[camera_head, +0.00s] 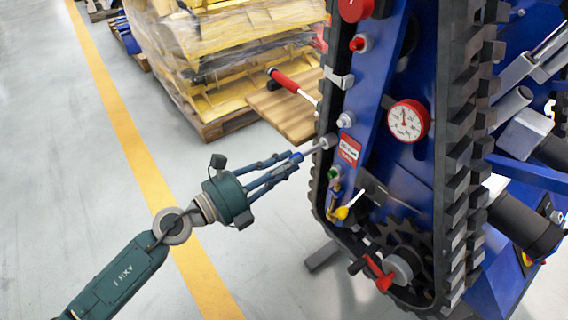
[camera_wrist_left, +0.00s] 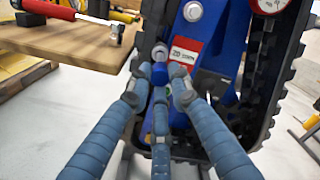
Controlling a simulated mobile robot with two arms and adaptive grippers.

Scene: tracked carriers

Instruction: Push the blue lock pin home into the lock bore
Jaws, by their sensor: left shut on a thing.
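The blue lock pin (camera_head: 297,157) is held between the fingertips of my left gripper (camera_head: 289,162). Its grey shank points up and right to the grey lock bore (camera_head: 329,141) on the carrier's blue side plate. The shank's tip is at or very near the bore; I cannot tell how deep it sits. In the left wrist view, the pin's blue head (camera_wrist_left: 159,74) shows between the fingers of the left gripper (camera_wrist_left: 160,93), with the bore (camera_wrist_left: 160,52) just beyond it. The fingers hide part of the pin. My right gripper is not in view.
A red-and-white label (camera_head: 349,150) sits beside the bore. A dial gauge (camera_head: 408,121), a red-handled tool (camera_head: 286,80) and a yellow-tipped lever (camera_head: 343,212) are nearby. Black track (camera_head: 451,150) borders the plate. A wrapped pallet (camera_head: 225,60) stands behind; floor at left is clear.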

